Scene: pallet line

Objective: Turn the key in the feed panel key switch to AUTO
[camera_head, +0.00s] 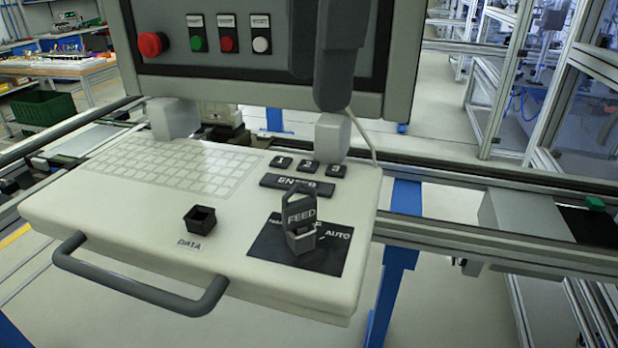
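The feed key (301,214) is a dark grey key with a looped top and the word FEED on its face. It stands upright in the feed key switch (302,243), a square grey socket on a black plate (268,247). The word AUTO is printed right of the key; the label on the left is partly hidden by it. I cannot tell which mark the key points to. My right gripper (317,89) hangs in front of the upright panel, above and apart from the key. My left gripper is not in view.
A keyboard (175,165), an ENTER key (297,185) and numbered buttons lie behind the switch. An empty DATA socket (200,219) is to its left. A grey handle (140,290) juts from the console front. The upright panel carries a red emergency button (152,44).

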